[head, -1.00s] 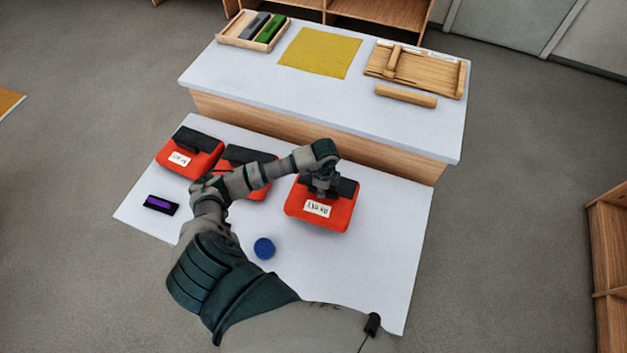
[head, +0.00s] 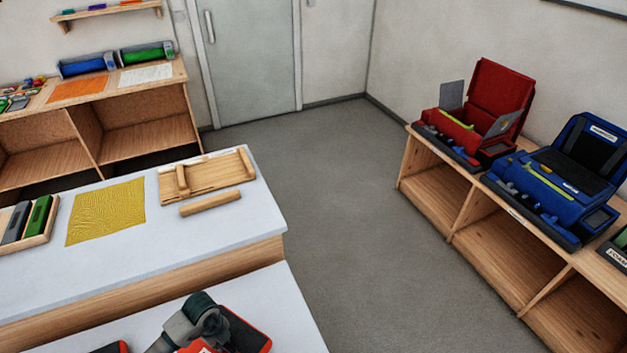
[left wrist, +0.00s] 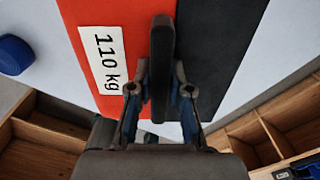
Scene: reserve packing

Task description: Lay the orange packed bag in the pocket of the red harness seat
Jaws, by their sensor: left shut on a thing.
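The orange packed bag (left wrist: 88,45) has a black top panel, a black handle (left wrist: 162,60) and a label reading 110 kg in the left wrist view. My left gripper (left wrist: 162,92) is shut on that handle. In the head view the bag (head: 254,341) shows only in part at the bottom edge, behind my left arm; I cannot tell whether it touches the table. The red harness seat (head: 502,88) stands on the right-hand shelf, with a red back, grey side plates and a yellow-green strap. Its pocket floor is partly hidden. My right gripper is not in view.
A blue harness seat (head: 575,165) stands beside the red one on the wooden shelf (head: 475,215). The white counter (head: 130,265) holds a yellow mat (head: 106,211) and wooden pieces (head: 210,207). Grey floor (head: 345,200) lies open between counter and shelf. A blue round object (left wrist: 14,55) is left of the bag.

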